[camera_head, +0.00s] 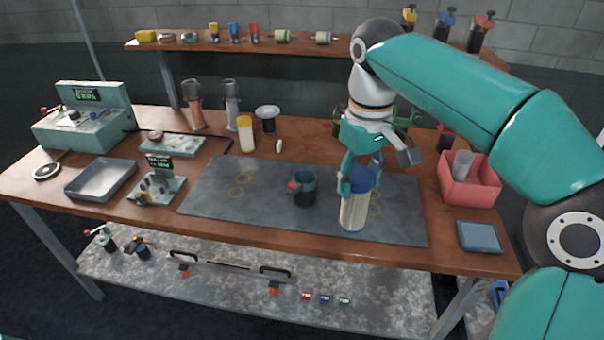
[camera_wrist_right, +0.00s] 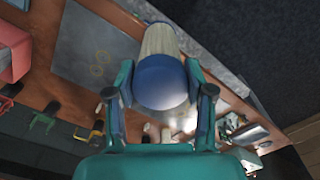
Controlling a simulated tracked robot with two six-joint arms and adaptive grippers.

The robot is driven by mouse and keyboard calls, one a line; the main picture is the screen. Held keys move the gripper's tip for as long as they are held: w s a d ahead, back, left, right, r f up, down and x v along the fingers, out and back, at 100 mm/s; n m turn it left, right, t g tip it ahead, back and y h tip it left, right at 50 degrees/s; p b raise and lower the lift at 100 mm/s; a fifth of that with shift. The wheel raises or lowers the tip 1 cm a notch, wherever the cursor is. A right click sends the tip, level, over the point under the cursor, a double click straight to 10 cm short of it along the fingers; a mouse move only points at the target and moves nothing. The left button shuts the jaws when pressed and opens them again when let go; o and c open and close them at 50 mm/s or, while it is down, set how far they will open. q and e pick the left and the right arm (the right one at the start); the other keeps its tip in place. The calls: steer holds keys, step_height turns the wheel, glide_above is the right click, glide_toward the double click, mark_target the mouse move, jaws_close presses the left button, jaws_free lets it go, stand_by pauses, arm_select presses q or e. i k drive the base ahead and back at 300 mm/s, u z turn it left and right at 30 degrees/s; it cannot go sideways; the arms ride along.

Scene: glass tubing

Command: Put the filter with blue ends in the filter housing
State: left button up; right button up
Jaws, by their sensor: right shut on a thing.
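The filter with blue ends (camera_head: 353,211) is a cream ribbed cylinder with a blue cap on top. My right gripper (camera_head: 358,179) is shut on it near the blue cap and holds it upright over the right part of the grey mat. I cannot tell whether its lower end touches the mat. The right wrist view shows the blue end (camera_wrist_right: 161,84) between both fingers. A dark open cup with a red part on its side, which looks like the filter housing (camera_head: 304,190), stands on the mat just left of the filter. My left gripper is not in view.
The grey mat (camera_head: 215,190) is clear left of the housing. A grey tray (camera_head: 100,180) and small fixture (camera_head: 157,185) lie further left. A yellow-capped cylinder (camera_head: 245,135) stands behind the mat. A red bin (camera_head: 468,190) and blue tray (camera_head: 479,237) are at right.

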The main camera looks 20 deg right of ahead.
mark_target(305, 199)
steer(key=i, duration=0.95)
